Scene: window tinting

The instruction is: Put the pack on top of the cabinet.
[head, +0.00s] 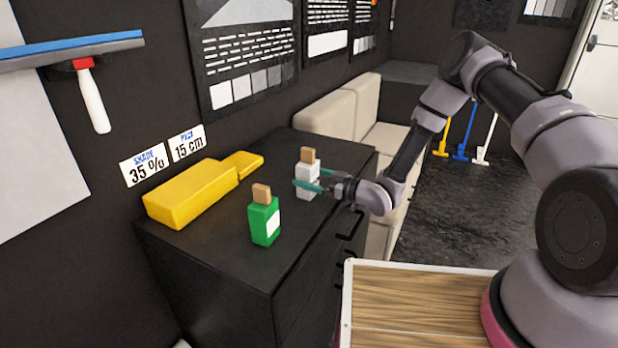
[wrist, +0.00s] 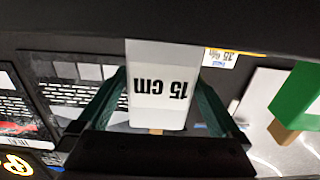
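A white pack (head: 306,184) with a tan cap is on the black cabinet (head: 215,247), near its right edge. It appears upright, its base at or very close to the top. The wrist view shows the pack (wrist: 160,85) upside down with "15 cm" on its face. My gripper (head: 309,180) reaches in from the right, with a teal finger on each side of the pack. In the wrist view the fingers meet both side edges with no visible gap, so it looks shut on the pack. The fingertips are partly hidden by the pack.
A green pack (head: 264,222) with a tan cap stands nearer on the cabinet. A yellow pack (head: 190,194) lies along the wall side. The cabinet's front part is clear.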

